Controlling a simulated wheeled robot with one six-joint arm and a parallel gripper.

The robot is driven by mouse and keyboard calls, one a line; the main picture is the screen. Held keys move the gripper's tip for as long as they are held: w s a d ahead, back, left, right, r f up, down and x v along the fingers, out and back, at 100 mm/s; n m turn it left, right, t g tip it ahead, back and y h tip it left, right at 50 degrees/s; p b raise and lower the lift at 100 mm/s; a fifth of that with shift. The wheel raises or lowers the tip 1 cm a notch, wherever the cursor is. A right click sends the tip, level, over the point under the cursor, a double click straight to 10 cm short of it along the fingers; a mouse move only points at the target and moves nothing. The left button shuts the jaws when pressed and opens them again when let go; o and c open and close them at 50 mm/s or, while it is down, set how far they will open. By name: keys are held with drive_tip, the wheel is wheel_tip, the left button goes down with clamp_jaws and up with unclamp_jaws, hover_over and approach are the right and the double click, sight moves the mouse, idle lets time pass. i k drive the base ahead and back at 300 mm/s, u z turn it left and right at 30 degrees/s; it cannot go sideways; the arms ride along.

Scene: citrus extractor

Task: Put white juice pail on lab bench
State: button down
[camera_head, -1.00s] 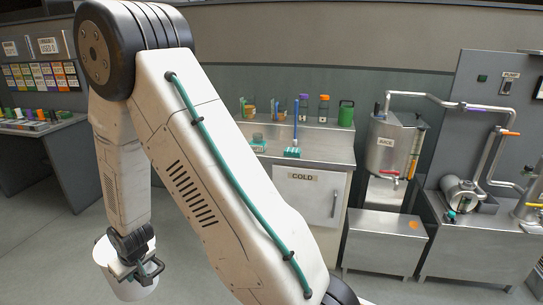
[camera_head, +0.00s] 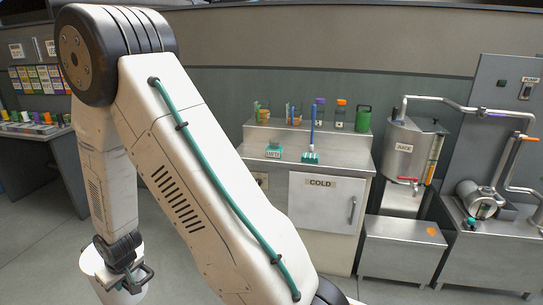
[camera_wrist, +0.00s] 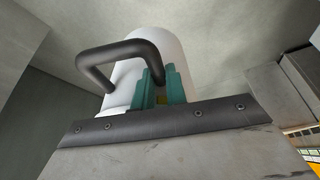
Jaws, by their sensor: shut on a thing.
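The white juice pail (camera_head: 94,266) hangs from my gripper (camera_head: 130,280) at the lower left of the head view. In the wrist view the pail (camera_wrist: 176,58) shows as a white cylinder with a dark handle (camera_wrist: 108,54). My gripper's teal fingers (camera_wrist: 160,88) are shut on that handle at its right end. The pail is held in the air above the floor. Two benches are in view, and I cannot tell which is the lab bench: a steel-topped bench (camera_head: 345,157) with a COLD door at the centre, and a dark desk (camera_head: 35,135) at the far left.
The steel bench carries a raised back shelf with bottles, a green can (camera_head: 363,118), a teal-based brush (camera_head: 311,150) and a small labelled container (camera_head: 273,151). A JUICE tank (camera_head: 405,150) and a low steel box (camera_head: 400,245) stand to its right. Open floor lies at the left.

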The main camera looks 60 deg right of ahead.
sight(347, 160)
drive_tip(key=z, duration=1.25)
